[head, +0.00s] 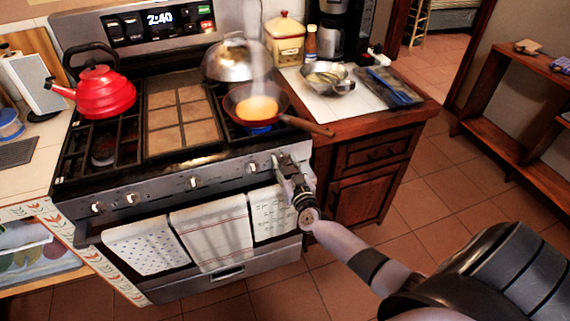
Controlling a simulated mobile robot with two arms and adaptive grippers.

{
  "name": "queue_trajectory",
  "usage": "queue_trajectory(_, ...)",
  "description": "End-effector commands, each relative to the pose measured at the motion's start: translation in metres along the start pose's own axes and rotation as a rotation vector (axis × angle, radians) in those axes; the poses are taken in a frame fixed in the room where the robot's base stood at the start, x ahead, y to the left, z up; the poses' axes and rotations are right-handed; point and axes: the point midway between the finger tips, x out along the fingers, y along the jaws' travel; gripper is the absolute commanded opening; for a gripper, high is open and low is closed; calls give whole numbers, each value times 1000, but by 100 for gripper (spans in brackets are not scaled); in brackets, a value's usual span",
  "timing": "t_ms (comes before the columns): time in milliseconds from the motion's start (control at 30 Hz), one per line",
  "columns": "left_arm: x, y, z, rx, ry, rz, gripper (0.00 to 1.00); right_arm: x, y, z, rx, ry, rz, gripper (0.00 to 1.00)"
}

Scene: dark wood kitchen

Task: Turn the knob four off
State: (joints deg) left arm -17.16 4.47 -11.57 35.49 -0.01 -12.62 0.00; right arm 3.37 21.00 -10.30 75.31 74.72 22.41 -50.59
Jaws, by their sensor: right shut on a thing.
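The stove (225,184) has a row of knobs along its front panel. Knobs show at the left end (97,207), beside it (131,198), in the middle (193,182) and right of the middle (252,167). My right gripper (279,163) reaches the right end of the panel and is shut on the knob there, which its fingers mostly hide. A frying pan (236,112) with yellow food sits on the front right burner, with a blue flame (258,130) under it and steam above. My left gripper is out of view.
Towels (213,230) hang from the oven handle just below the knobs. The pan's wooden handle (308,124) sticks out over the counter, above my right gripper. A red kettle (104,91) and a metal dome lid (231,60) stand on the stove. Open floor lies at the right.

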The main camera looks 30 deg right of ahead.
Motion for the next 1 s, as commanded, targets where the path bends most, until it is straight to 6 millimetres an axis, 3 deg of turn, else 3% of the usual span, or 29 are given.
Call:
queue_trajectory(333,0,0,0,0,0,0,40,0,0,0,0,0,0,10)
queue_trajectory(667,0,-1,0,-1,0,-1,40,0,0,0,47,0,1,10)
queue_trajectory(1000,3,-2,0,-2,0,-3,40,-1,1,2,281,-2,0,10)
